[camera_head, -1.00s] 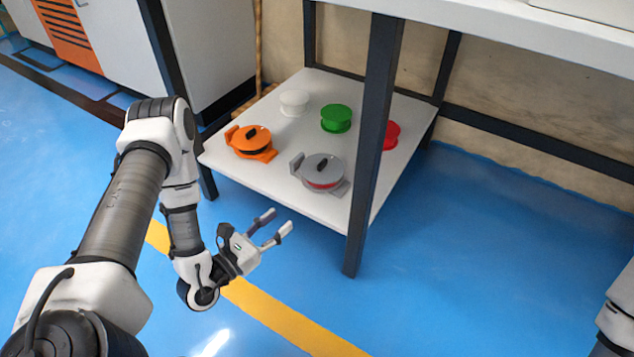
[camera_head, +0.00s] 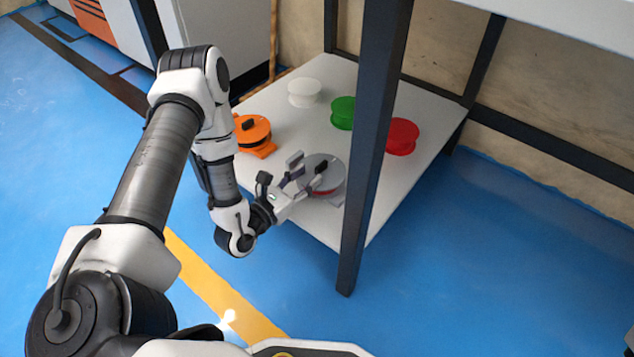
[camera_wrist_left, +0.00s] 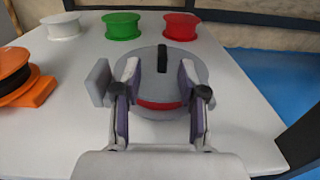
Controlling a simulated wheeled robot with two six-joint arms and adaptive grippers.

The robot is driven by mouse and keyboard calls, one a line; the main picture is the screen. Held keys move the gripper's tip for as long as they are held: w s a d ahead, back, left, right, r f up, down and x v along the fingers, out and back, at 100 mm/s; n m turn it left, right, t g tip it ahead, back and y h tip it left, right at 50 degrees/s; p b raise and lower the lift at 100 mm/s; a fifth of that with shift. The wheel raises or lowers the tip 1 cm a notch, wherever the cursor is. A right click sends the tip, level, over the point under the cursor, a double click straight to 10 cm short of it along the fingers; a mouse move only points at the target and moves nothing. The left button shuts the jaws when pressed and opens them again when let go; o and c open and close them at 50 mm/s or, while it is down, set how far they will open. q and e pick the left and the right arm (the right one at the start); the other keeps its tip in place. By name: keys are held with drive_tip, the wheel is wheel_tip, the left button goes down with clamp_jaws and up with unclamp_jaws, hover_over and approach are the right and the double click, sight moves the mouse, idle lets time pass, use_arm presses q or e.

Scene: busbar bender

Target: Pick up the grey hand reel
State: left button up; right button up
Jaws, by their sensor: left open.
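The grey hand reel (camera_head: 329,178) lies on the white lower shelf (camera_head: 283,193), with a red band around its side and a dark handle on top. It also shows in the left wrist view (camera_wrist_left: 188,62), straight ahead. My left gripper (camera_head: 308,175) is open at the near left side of the reel. In the left wrist view my left gripper (camera_wrist_left: 159,75) has its fingers apart, in front of the reel on both sides of the dark handle. I cannot tell whether they touch the reel. My right gripper is not in view.
An orange hand reel (camera_head: 254,133) stands to the left. White (camera_head: 304,92), green (camera_head: 343,112) and red (camera_head: 403,137) spools stand behind on the shelf. A dark table leg (camera_head: 364,170) rises close to the right of the grey reel. The tabletop (camera_head: 570,25) hangs above.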

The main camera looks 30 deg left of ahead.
sight(316, 170)
use_arm(q)
drive_tip(key=w+b, duration=0.1)
drive_tip(key=w, duration=0.1)
drive_tip(key=w+d+b, duration=0.1)
drive_tip(key=w+b, duration=0.1)
drive_tip(key=w, duration=0.1)
drive_tip(key=shift+w+f+b, duration=0.1)
drive_tip(key=shift+f+b, duration=0.05)
drive_tip(key=shift+b, duration=0.15)
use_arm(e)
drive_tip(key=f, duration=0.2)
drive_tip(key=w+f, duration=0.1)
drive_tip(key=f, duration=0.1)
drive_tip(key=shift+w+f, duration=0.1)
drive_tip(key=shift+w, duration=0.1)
use_arm(q)
drive_tip(key=shift+w+r, duration=0.15)
drive_tip(key=shift+r, duration=0.05)
clamp_jaws()
drive_tip(key=shift+r, duration=0.1)
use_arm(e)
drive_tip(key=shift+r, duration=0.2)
